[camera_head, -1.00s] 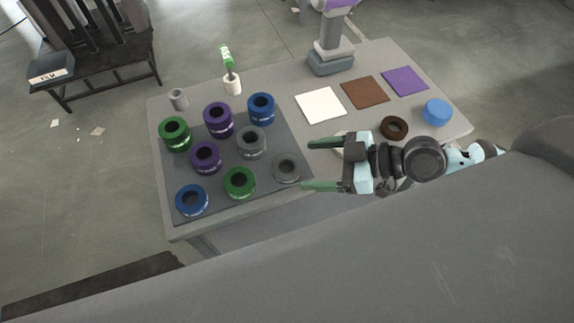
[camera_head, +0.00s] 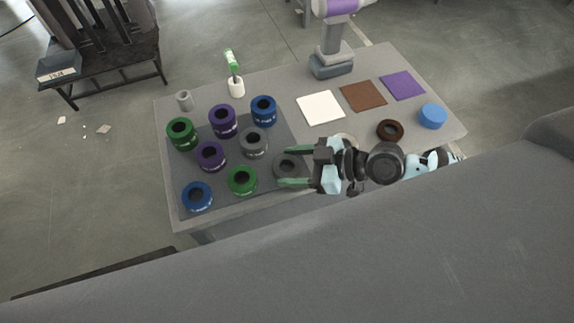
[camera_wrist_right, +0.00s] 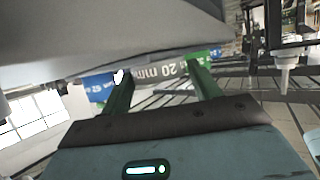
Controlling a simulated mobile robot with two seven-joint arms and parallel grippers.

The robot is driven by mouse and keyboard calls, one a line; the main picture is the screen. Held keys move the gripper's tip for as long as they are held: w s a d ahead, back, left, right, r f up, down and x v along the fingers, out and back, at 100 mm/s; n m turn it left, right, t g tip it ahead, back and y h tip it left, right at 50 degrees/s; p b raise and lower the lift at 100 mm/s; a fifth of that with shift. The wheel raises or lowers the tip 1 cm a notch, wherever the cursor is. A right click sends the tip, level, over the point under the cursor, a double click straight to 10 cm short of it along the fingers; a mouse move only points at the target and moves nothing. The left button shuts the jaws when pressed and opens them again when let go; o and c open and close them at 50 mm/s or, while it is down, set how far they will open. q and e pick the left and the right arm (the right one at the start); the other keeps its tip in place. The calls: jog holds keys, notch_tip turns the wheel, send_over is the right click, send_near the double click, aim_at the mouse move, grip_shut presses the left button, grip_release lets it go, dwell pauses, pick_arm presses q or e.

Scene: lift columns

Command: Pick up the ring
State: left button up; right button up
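My right gripper (camera_head: 283,167) is open, its green fingers pointing left at the front-right grey ring (camera_head: 281,164) on the dark mat (camera_head: 235,138). The fingers lie on the far and near sides of this ring in the head view; contact cannot be told. Other rings on the mat are green (camera_head: 181,133), purple (camera_head: 222,121), blue (camera_head: 263,110) and grey (camera_head: 253,142), with several more in front. My left gripper is out of view.
A dark brown ring (camera_head: 390,130) and a blue disc (camera_head: 432,116) are at the table's right. White (camera_head: 320,107), brown (camera_head: 363,96) and purple (camera_head: 402,85) squares lie behind. A white cup (camera_head: 236,87) with a green-topped item and a small grey cylinder (camera_head: 185,100) stand at the back left.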

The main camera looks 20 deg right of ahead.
aim_at(294, 157)
jog(key=c, duration=0.7)
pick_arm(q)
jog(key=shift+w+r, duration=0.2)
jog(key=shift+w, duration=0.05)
pick_arm(e)
jog(key=shift+r, duration=0.15)
